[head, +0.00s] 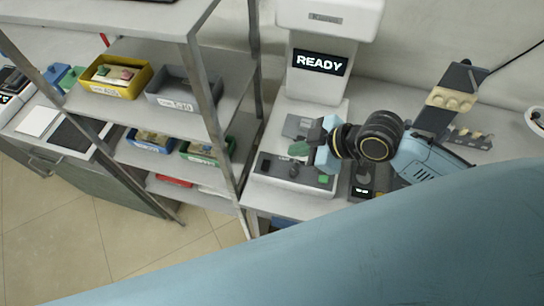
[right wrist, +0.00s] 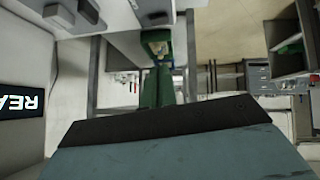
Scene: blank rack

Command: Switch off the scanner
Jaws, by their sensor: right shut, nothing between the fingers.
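The scanner (head: 318,75) appears to be the tall white machine against the wall. Its black display (head: 320,62) reads READY in white letters and also shows, cut off, in the right wrist view (right wrist: 20,97). My left gripper is not in view.
A metal shelf rack (head: 190,85) stands left of the scanner, holding a yellow bin (head: 121,91), a grey bin (head: 184,104) and others. A small dark box (head: 362,190) with a lit display sits right of the scanner base. A pale blue arm link of mine crosses the front.

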